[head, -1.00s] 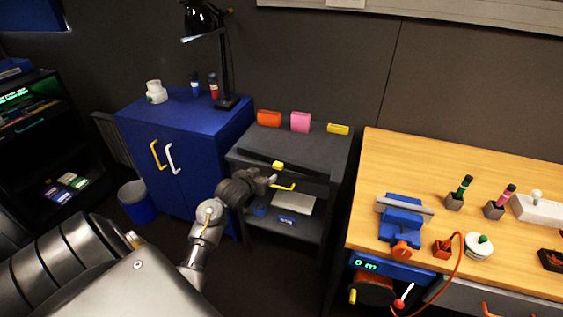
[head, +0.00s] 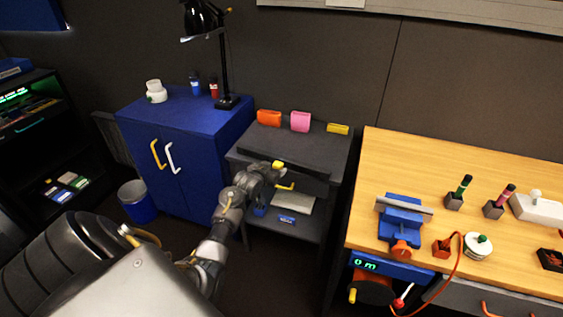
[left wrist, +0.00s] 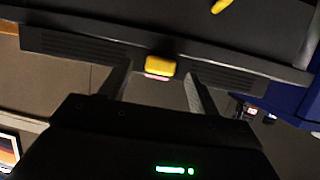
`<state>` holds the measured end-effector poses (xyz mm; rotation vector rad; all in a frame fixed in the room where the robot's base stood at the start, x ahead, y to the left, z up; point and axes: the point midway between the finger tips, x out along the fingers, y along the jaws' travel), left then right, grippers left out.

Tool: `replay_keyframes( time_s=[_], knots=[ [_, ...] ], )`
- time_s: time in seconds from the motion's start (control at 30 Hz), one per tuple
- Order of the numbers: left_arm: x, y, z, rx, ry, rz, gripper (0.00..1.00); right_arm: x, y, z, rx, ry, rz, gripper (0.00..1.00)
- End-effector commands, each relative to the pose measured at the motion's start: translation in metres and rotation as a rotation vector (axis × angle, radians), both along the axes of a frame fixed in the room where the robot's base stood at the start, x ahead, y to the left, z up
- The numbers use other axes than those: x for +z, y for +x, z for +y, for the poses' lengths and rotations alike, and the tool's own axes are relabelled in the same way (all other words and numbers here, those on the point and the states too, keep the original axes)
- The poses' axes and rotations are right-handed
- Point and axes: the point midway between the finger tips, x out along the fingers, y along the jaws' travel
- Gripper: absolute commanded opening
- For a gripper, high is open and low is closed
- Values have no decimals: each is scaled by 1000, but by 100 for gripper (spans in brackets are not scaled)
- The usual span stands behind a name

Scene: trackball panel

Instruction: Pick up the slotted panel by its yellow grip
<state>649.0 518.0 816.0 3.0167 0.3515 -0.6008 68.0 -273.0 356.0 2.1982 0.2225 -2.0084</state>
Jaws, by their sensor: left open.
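The slotted panel (left wrist: 235,63) is a long dark strip with slots on both sides, crossing the left wrist view. Its yellow grip (left wrist: 160,65) sticks out at its middle. In the head view the yellow grip (head: 278,164) shows at the front edge of the dark cart, and the panel (head: 312,171) runs along that edge, partly hidden by my arm. My left gripper (head: 272,173) is at the grip. In the left wrist view its fingers (left wrist: 158,82) are apart, one on each side of the grip, with nothing held. Whether they touch the panel cannot be told. My right gripper is not in view.
Below the panel, a yellow handle (head: 285,187) and a grey board (head: 293,203) are on the cart's shelf. An orange (head: 268,118), a pink (head: 300,121) and a yellow piece (head: 338,129) stand on top. A blue cabinet (head: 190,135) is left, a wooden bench (head: 400,160) right.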

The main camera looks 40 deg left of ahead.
Motion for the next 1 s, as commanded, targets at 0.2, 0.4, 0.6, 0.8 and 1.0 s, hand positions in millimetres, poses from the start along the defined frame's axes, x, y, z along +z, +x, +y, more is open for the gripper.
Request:
replay_keyframes(
  time_s=[0.2, 0.4, 0.6, 0.8, 1.0],
  knots=[
    [-7, 16, 5, 2, 1, 0, 62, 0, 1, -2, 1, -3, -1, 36],
    [-8, 17, 5, 1, 2, 0, 62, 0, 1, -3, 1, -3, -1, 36],
    [-8, 17, 5, 1, 1, 0, 42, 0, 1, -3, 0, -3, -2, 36],
    [-8, 17, 5, 1, 0, 0, 16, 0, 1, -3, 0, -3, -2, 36],
    [-6, 18, 5, 1, 2, -3, 4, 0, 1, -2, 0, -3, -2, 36]
  ],
)
